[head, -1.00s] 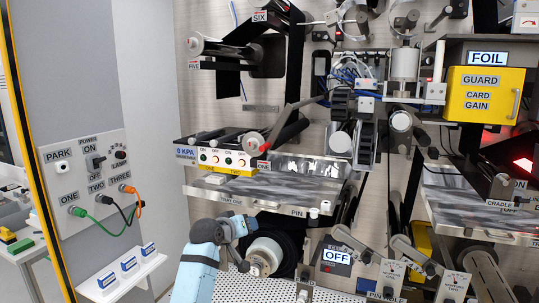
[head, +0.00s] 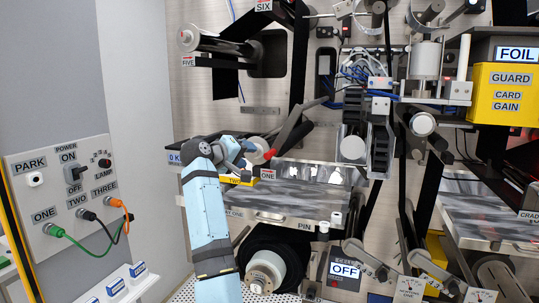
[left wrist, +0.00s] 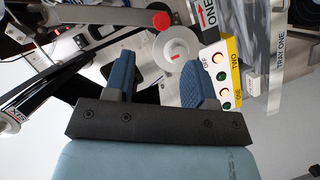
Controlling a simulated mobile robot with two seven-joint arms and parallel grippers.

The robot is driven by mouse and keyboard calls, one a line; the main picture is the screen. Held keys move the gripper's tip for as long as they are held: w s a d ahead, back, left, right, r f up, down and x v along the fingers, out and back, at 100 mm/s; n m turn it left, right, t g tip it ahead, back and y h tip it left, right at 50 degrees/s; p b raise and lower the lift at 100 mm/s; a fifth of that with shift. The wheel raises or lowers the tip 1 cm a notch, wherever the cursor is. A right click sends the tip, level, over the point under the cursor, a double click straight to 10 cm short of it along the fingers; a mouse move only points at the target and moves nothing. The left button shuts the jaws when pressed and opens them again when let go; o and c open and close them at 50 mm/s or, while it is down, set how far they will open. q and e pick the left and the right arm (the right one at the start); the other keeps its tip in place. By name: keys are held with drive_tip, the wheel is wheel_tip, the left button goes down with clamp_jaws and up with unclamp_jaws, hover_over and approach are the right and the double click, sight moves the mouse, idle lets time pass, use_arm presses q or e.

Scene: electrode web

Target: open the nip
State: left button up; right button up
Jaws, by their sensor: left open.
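I cannot tell for sure which part is the nip. A dark lever or roller pair (head: 296,132) with a red knob (head: 270,154) stands beside the ONE label. My left gripper (head: 248,158) is just left of the red knob, in front of the panel, and partly hides the yellow button box (head: 235,181). In the left wrist view the gripper (left wrist: 160,63) is open and empty. A white roller end (left wrist: 177,49) shows between and beyond its fingertips, with the red knob (left wrist: 161,20) further up. Contact cannot be told. My right gripper is not in view.
The button box (left wrist: 228,70) with lit buttons lies right of the fingers in the left wrist view. The metal tray (head: 300,190) lies below right. A spool (head: 268,268) is beneath. A power panel (head: 70,190) with cables stands left.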

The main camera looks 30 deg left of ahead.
sight(265, 155)
use_arm(q)
drive_tip(key=p+x, duration=0.1)
drive_tip(key=x, duration=0.9)
drive_tip(key=shift+p, duration=0.4)
drive_tip(key=shift+x, duration=0.75)
drive_tip(key=shift+f, duration=0.1)
clamp_jaws()
